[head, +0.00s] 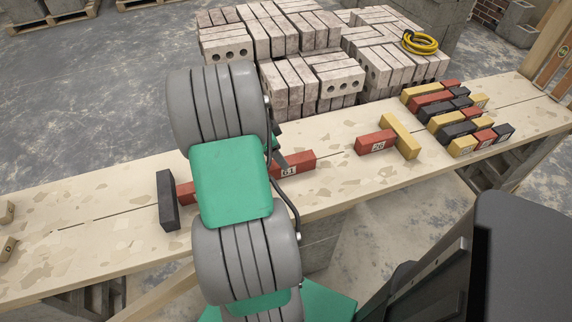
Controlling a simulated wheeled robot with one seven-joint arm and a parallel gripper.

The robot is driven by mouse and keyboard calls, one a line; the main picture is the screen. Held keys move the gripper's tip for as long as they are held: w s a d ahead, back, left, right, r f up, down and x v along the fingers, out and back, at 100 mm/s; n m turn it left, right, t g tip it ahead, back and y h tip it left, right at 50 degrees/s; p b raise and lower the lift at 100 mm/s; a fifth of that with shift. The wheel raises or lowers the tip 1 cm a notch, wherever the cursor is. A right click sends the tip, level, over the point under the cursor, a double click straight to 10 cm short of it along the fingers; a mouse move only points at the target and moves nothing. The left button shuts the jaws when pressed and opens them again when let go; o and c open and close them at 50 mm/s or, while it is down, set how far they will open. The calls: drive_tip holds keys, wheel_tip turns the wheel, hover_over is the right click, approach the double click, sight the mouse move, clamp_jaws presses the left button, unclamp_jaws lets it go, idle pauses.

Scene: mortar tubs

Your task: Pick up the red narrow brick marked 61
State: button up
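The red narrow brick marked 61 (302,162) lies on the plank table (338,190), just right of my arm. Its label faces the front and its left end is partly covered. My gripper (278,158) shows only as a dark sliver beside my arm, at the left end of this brick. My arm hides the rest of it, so I cannot see both fingers or whether it touches the brick.
A dark brick (167,201) and part of another red brick (185,194) are left of my arm. A red brick marked 36 (375,143) lies against a yellow brick (402,136). Several mixed bricks (455,115) cluster at right. Pale block stacks (285,50) stand behind.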

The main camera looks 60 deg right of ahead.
sight(304, 161)
drive_tip(key=x, duration=0.6)
drive_tip(key=shift+s+d, duration=0.1)
drive_tip(key=shift+c, duration=0.5)
clamp_jaws()
drive_tip(key=shift+r, duration=0.1)
